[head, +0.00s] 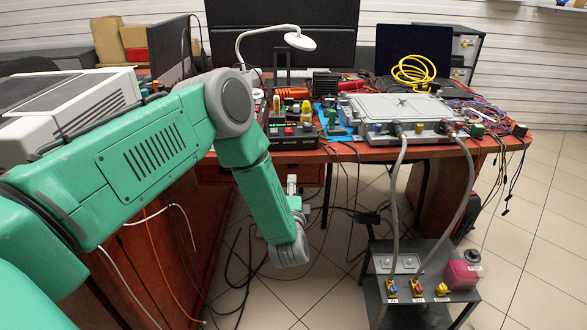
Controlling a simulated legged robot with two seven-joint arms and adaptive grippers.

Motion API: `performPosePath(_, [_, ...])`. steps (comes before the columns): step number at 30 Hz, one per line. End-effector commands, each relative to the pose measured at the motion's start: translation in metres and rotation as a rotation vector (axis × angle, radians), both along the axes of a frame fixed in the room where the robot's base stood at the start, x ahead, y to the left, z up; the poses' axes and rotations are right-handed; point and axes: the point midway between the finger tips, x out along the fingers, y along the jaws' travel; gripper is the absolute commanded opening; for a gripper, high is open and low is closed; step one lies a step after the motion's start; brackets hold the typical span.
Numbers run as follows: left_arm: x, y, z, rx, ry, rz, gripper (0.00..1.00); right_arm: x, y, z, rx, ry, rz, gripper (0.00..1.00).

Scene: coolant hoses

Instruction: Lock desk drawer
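The wooden desk (345,152) stands ahead, with a reddish drawer front (312,174) under its top, partly hidden behind my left arm. No lock or key can be made out on it. My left arm is green and comes in from the left, its forearm hanging down in front of the desk. My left gripper (294,187) shows only as a small pale piece beside the forearm, close to the drawer front in the picture. Its fingers are mostly hidden, and contact with the drawer cannot be told. My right gripper is out of view.
A metal unit (402,108) on the desk has two grey hoses (396,190) running down to a low cart (425,262) at the right. A pink container (461,275) stands on the cart. Dark cables (245,262) hang and lie on the tiled floor. A lamp (300,41) stands at the back.

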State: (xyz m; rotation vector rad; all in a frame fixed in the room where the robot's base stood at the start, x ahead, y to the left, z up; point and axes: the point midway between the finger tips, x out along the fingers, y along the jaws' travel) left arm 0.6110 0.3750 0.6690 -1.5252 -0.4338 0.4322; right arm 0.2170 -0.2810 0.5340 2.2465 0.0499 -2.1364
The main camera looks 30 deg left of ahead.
Motion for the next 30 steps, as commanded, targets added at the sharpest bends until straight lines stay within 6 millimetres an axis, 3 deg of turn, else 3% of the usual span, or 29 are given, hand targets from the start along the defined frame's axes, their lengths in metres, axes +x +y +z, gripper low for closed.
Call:
performPosePath(9, [0.058,0.037,-0.003,-0.002,-0.004,0.002,0.31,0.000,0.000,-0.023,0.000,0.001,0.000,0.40])
performPosePath(15, [0.083,0.051,-0.002,-0.003,-0.002,-0.001,0.31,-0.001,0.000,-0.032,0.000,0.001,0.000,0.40])
performPosePath(28, [0.093,0.056,-0.001,-0.002,0.001,-0.003,0.31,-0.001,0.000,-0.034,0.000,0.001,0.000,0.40])
performPosePath(29, [0.092,0.056,-0.001,-0.002,0.001,-0.003,0.28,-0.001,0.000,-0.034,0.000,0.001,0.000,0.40])
performPosePath(30, [0.092,0.056,-0.001,-0.002,0.001,-0.003,0.13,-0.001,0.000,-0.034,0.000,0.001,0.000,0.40])
